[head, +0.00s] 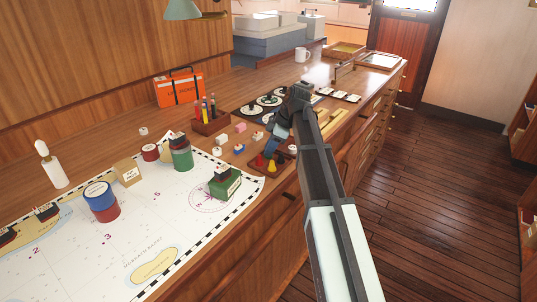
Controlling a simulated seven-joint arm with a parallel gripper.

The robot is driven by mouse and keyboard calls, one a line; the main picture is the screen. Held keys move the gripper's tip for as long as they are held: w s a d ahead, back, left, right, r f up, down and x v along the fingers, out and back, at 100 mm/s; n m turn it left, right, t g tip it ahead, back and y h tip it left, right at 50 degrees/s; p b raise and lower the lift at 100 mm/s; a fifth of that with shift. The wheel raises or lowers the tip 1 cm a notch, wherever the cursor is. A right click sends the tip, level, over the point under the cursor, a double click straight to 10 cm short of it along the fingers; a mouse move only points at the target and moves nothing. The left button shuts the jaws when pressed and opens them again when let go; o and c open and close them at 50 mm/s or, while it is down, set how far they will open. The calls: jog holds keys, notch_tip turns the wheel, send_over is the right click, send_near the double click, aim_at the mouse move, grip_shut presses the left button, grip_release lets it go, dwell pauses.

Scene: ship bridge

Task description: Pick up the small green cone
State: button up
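My gripper (279,139) hangs at the end of my arm over the wooden counter, just behind a small dark red tray (257,172). The tray holds small cone-like pieces: a yellow one (271,166) and red ones (260,161), with something blue near the gripper. I cannot make out a small green cone; it may be hidden behind my gripper or arm, or be too small to tell. The fingers are dark and small in the head view, so whether they are open or shut, or hold anything, does not show.

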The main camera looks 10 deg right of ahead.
grip_shut()
